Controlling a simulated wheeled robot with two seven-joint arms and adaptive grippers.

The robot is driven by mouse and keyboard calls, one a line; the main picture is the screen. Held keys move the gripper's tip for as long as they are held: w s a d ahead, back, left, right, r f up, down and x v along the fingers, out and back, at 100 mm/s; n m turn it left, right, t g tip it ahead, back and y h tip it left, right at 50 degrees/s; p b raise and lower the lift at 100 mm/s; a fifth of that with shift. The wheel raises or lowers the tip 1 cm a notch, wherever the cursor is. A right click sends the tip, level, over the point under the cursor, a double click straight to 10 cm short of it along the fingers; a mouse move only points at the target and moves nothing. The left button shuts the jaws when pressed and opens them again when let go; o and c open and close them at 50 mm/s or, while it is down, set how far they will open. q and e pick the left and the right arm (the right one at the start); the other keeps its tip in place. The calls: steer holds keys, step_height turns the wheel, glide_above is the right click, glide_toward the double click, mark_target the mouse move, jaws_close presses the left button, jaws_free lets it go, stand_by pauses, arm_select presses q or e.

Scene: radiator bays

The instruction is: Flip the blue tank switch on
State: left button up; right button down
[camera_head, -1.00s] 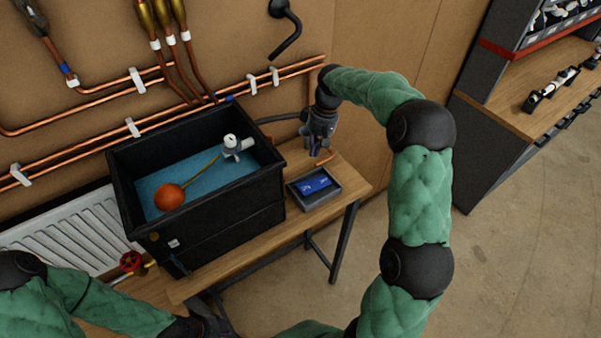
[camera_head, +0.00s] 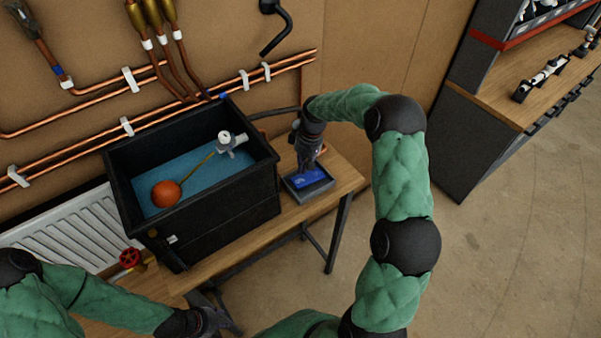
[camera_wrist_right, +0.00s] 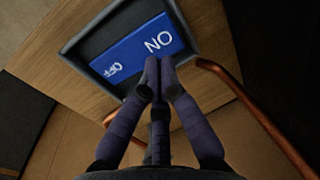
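The blue tank switch (camera_head: 311,177) is a rocker in a dark tray-like frame (camera_head: 323,187) on the bench, right of the black tank (camera_head: 214,217). In the right wrist view the blue rocker (camera_wrist_right: 125,58) carries white ON and OFF lettering. My right gripper (camera_head: 308,166) points down over it. In the wrist view its fingertips (camera_wrist_right: 158,75) are together with nothing between them, at the edge of the ON end. I cannot tell whether they touch it, nor which end is pressed down. My left gripper (camera_head: 222,317) is low, in front of the bench; its fingers are unclear.
The tank holds blue water, an orange float ball (camera_head: 165,193) and a white-topped valve (camera_head: 225,138). Copper pipes (camera_head: 290,63) run along the wall behind. A white radiator (camera_head: 75,230) with a red valve wheel (camera_head: 130,258) stands at left. Open floor lies at right.

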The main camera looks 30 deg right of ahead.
mark_target(297, 182)
steer(key=shift+p+x, duration=0.5)
steer(key=shift+x, duration=1.5)
steer(key=a+f+h+b, duration=0.1)
steer(key=h+b, duration=0.1)
steer(key=b, duration=0.3)
steer(key=shift+s+a+f+h, duration=0.15)
steer(key=shift+f+h, duration=0.1)
steer(key=shift+h, duration=0.15)
steer(key=shift+a+f+b, duration=0.2)
steer(key=shift+b, duration=0.6)
steer(key=shift+r, duration=0.15)
